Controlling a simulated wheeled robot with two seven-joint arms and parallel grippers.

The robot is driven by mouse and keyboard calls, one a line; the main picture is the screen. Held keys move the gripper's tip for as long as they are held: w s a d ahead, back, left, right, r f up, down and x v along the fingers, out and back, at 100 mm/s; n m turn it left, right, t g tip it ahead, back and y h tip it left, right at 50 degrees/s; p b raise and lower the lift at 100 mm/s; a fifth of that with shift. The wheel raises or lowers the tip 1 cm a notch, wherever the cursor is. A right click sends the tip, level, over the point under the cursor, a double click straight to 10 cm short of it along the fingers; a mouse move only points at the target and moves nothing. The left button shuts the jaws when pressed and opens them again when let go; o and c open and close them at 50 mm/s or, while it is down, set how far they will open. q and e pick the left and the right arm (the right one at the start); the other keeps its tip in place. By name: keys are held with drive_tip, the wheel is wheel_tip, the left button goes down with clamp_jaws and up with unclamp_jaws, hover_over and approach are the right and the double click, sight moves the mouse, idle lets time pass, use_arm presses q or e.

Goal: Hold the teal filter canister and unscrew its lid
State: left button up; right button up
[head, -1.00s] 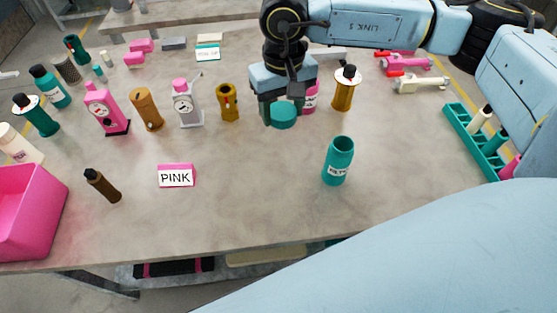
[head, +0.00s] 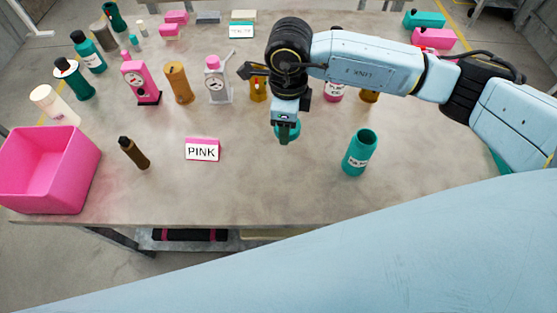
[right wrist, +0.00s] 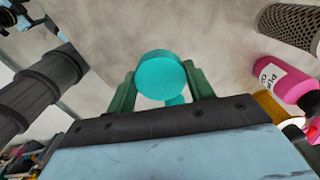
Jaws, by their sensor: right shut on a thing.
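The teal filter canister (head: 358,155) stands upright on the table, right of centre in the head view. Its top is open, with no lid on it, and no gripper touches it. My right gripper (head: 286,122) is shut on the round teal lid (head: 288,134), left of the canister and apart from it. In the right wrist view the lid (right wrist: 160,75) sits between the two green fingers of the gripper (right wrist: 160,92). The gripper partly hides the lid in the head view. My left gripper is not in view.
A PINK sign (head: 202,150), a dark brown bottle (head: 134,153) and a pink bin (head: 48,168) lie to the left. Pumps and bottles, including a pink pump (head: 140,82), stand behind. The table front around the canister is clear.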

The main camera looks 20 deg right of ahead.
sight(278, 164)
drive_tip(key=m, duration=0.2)
drive_tip(key=a+f+m, duration=0.1)
drive_tip(key=m, duration=0.1)
drive_tip(key=shift+s+a, duration=0.1)
drive_tip(key=shift+s, duration=0.2)
drive_tip(key=m, duration=0.3)
drive_tip(key=shift+s+a+f+m+p, duration=0.2)
drive_tip(key=shift+a+f+m+p, duration=0.15)
drive_tip(key=shift+a+m+p, duration=0.05)
wheel_tip(278, 164, down, 10)
drive_tip(key=shift+f, duration=0.1)
drive_tip(key=shift+m, duration=0.3)
drive_tip(key=shift+f+b, duration=0.2)
drive_tip(key=shift+b, duration=0.2)
drive_tip(key=o, duration=1.1)
drive_tip(key=shift+c, duration=0.2)
